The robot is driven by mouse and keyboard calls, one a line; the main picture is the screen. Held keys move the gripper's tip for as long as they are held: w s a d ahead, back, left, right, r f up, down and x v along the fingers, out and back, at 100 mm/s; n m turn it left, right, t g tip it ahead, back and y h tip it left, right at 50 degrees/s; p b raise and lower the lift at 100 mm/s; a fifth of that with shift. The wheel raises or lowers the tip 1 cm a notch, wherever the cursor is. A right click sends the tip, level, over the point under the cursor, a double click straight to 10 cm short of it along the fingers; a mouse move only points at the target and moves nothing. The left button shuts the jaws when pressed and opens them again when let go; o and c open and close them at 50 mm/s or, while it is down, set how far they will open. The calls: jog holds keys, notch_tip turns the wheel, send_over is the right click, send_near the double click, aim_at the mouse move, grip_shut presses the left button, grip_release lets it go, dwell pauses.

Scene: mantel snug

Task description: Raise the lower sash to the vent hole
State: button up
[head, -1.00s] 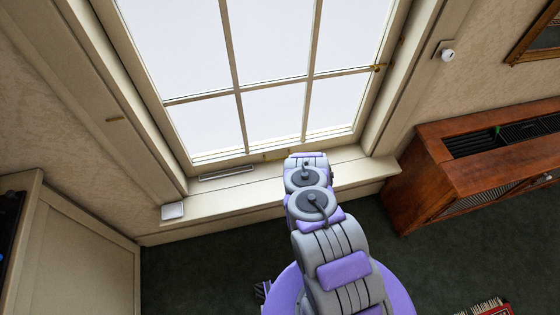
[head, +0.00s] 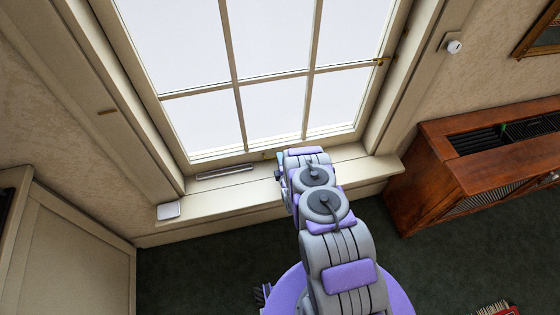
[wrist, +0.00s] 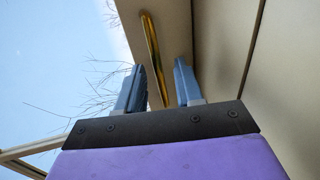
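The lower sash (head: 205,157) is a cream window frame with glazing bars and bright panes; its bottom rail is close to the sill. A brass handle (head: 272,155) on the bottom rail is partly hidden by my arm in the head view. In the wrist view the long brass handle (wrist: 152,50) runs toward the gap between my fingers. My gripper (wrist: 158,68) is open, its two blue fingers apart on either side of the handle's near end. I see no clear contact. I cannot make out a vent hole.
The cream sill (head: 235,200) holds a white box (head: 168,210) and a slotted grille (head: 223,172). A brass fitting (head: 380,62) is on the sash's right side. Another small brass piece (head: 107,111) is on the left frame. A wooden cabinet (head: 440,165) stands right; dark carpet lies below.

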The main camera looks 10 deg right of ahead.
jog(key=shift+w+f, duration=0.1)
jog(key=shift+w, duration=0.6)
jog(key=shift+c, duration=0.3)
jog(key=c, duration=0.6)
grip_shut()
jog(key=shift+s+f, duration=0.15)
